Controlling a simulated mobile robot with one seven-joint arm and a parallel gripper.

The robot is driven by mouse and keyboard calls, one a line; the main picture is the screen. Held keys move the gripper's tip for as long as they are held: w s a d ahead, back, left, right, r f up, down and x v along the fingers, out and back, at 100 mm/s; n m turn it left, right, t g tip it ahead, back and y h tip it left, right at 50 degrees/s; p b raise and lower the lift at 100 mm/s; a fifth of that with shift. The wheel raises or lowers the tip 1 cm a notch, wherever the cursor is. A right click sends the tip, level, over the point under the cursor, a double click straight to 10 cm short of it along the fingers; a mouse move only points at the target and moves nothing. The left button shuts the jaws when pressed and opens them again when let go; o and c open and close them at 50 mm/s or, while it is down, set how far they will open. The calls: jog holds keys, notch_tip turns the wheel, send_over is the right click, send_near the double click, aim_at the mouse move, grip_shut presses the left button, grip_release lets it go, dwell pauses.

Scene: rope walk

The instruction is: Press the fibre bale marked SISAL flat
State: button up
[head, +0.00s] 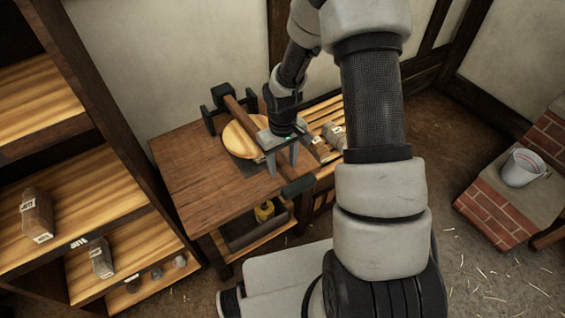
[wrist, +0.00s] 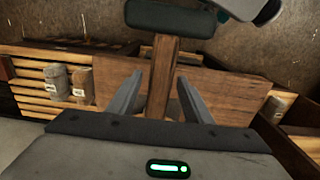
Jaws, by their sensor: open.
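The press stands on the wooden bench (head: 190,190): a round wooden plate (head: 238,142), dark posts (head: 208,120) and a wooden lever beam (head: 237,108) with a dark green grip (head: 298,187). My gripper (head: 282,168) is open above the beam, near its grip end. In the wrist view, my open fingers (wrist: 160,78) appear on either side of the beam (wrist: 160,92), with the grip (wrist: 170,18) beyond; I cannot tell whether they touch it. I see no bale under the plate, and no SISAL marking is readable.
Two labelled bales, one brown (head: 320,148) and one paler (head: 335,132), lie on a slatted rack right of the bench. A left shelf holds a brown bale (head: 37,215) and a grey one (head: 102,258). A metal measuring jug (head: 522,167) stands on brickwork at right.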

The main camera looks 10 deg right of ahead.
grip_shut()
notch_tip(320, 180, down, 2)
jog(key=shift+s+f+t+b, duration=0.15)
jog(key=shift+t+b, duration=0.15)
jog(key=shift+b, duration=0.9)
jog(key=shift+s, duration=0.1)
grip_release()
notch_tip(320, 180, up, 18)
jog(key=p, duration=0.4)
jog(key=shift+s+d+f, duration=0.2)
jog(key=shift+s+f, duration=0.05)
jog(key=shift+s, duration=0.15)
